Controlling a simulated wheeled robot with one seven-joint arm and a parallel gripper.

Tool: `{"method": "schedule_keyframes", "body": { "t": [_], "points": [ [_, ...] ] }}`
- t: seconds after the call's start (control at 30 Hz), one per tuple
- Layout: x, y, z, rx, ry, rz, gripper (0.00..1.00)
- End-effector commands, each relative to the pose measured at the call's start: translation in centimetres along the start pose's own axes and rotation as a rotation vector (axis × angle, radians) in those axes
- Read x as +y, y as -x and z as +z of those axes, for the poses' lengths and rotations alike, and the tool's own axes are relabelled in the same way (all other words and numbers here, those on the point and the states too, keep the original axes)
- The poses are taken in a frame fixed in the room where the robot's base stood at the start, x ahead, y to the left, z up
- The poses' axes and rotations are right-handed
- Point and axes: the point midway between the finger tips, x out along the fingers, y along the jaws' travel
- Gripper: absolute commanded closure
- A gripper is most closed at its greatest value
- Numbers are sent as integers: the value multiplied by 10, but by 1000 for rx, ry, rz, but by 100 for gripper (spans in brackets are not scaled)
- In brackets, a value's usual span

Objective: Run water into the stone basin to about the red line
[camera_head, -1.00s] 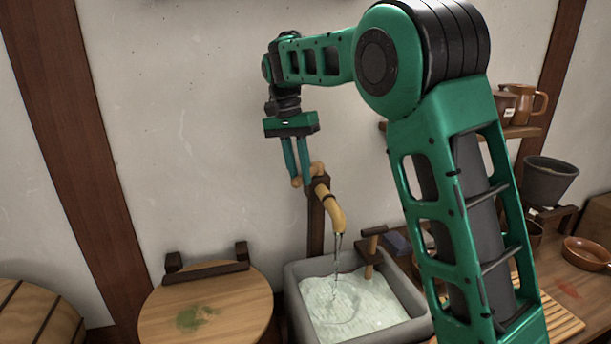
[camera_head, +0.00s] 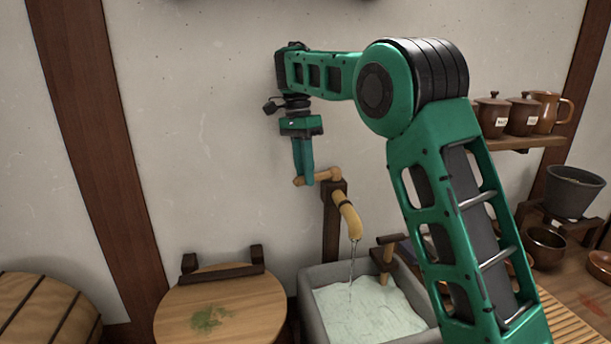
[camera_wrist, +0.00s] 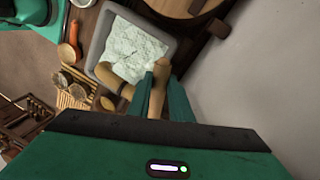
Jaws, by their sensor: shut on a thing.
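The tap (camera_head: 350,218) is a yellowish spout on a dark wooden post at the wall. A thin stream of water (camera_head: 352,262) falls from it into the grey stone basin (camera_head: 307,306). Pale, rippled water (camera_head: 365,314) covers the basin's floor. I cannot make out a red line on the visible walls; the near part is cut off by the frame. My gripper (camera_head: 303,181) is shut on the tap's wooden handle (camera_head: 329,174), left of the spout. In the wrist view, the handle (camera_wrist: 161,72) sits between my fingers (camera_wrist: 162,100).
A round wooden lid (camera_head: 240,300) with a green stain lies left of the basin. A wooden peg-like piece (camera_head: 386,258) stands at the basin's back right. Jars (camera_head: 523,115) and a dark bucket (camera_head: 573,190) stand at right. Bare wall is left of my gripper.

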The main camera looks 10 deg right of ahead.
Motion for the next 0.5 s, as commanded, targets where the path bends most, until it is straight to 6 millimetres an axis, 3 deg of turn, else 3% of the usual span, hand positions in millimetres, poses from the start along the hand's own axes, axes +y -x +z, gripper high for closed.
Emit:
{"method": "schedule_keyframes", "body": {
  "t": [0.2, 0.23, 0.3, 0.5],
  "points": [
    [-1, 1, 3, 1, 10, -4, 100],
    [-1, 1, 3, 1, 10, -4, 79],
    [-1, 1, 3, 1, 10, -4, 62],
    [0, 1, 2, 1, 6, -2, 62]
  ]
}}
